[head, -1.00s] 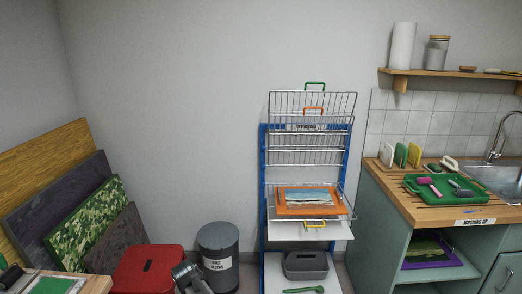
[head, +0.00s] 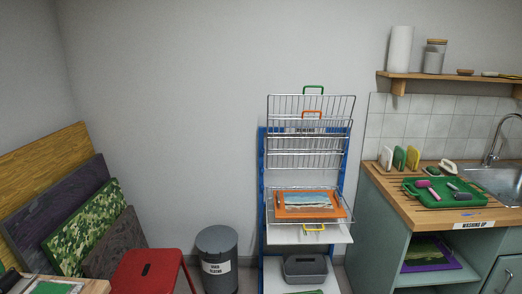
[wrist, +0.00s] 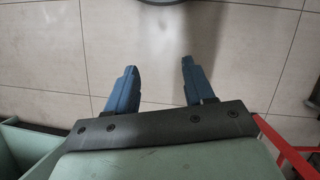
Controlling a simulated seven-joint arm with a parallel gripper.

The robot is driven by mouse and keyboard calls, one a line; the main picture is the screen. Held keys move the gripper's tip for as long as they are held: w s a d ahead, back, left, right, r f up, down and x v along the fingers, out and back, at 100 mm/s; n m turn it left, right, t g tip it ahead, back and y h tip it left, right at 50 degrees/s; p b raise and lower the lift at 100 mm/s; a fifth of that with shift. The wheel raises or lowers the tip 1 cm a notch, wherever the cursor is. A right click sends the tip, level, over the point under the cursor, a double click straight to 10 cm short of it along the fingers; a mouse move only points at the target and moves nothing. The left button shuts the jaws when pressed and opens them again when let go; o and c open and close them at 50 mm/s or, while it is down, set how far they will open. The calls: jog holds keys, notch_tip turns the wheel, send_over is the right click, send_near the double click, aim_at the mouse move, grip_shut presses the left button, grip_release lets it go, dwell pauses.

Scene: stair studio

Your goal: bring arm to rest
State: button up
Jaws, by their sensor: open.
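My gripper (wrist: 159,85) shows in the wrist view with its two blue fingers apart and nothing between them. It points down over the bare tiled floor (wrist: 235,35). My gripper and arm do not show in the head view now.
A blue drying rack (head: 262,190) holds an orange-framed picture (head: 308,205) on a wire shelf. A grey bin (head: 218,245) and a red stool (head: 148,270) stand to its left. Leaning boards (head: 85,215) fill the left. A sink counter (head: 405,205) stands at right.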

jog(key=s+d+f+m+g, duration=0.1)
jog(key=s+d, duration=0.2)
jog(key=s, duration=0.5)
jog(key=s+d+m+g+y, duration=0.1)
jog(key=s+d, duration=0.2)
jog(key=s, duration=0.5)
jog(key=shift+f+m+g, duration=0.3)
jog(key=shift+f, duration=0.1)
